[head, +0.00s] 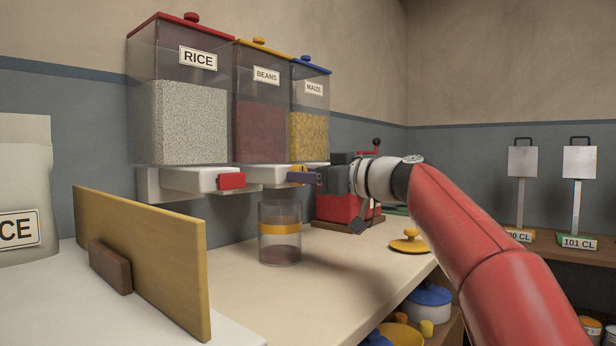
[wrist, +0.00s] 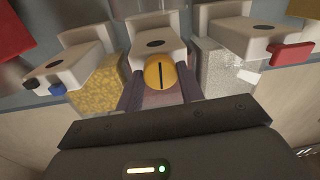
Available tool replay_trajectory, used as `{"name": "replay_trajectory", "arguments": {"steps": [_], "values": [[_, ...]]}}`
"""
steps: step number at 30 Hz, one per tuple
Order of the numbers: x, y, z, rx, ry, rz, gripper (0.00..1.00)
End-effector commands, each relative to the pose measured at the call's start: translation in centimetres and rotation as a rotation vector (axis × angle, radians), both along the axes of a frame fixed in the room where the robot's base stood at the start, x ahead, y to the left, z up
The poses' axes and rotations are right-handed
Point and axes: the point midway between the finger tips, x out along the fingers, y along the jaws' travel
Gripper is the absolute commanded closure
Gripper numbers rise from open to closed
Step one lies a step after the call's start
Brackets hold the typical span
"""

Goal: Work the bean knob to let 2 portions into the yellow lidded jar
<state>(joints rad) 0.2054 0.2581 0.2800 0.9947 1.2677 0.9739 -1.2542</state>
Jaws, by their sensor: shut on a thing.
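The beans dispenser (head: 262,115) hangs on the wall between rice and maize. Its round yellow knob (wrist: 160,74) has a dark line that stands upright in the wrist view. My gripper (head: 304,177) is shut on this knob, one finger on each side; in the head view the fingers hide most of it. The clear jar with a yellow band (head: 279,229) stands upright and open on the counter, under the beans outlet. A low layer of dark reddish beans lies in its bottom. A yellow lid (head: 409,243) lies apart on the counter, to the right.
The rice dispenser (head: 180,105) with a red knob (head: 231,181) is on the left, the maize dispenser (head: 310,115) on the right. A yellow board (head: 150,262) stands at left front. A red machine (head: 336,207) sits behind my gripper. The counter in front of the jar is clear.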

Motion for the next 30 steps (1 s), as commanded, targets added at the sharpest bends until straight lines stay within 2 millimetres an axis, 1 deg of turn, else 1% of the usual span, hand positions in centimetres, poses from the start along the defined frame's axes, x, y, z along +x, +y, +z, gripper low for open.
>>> {"name": "replay_trajectory", "arguments": {"steps": [8, 30], "values": [[0.01, -0.04, -0.12, 0.104, 0.133, -0.001, 0.85], [0.0, -0.02, -0.18, 0.533, 0.683, -0.001, 0.85]]}}
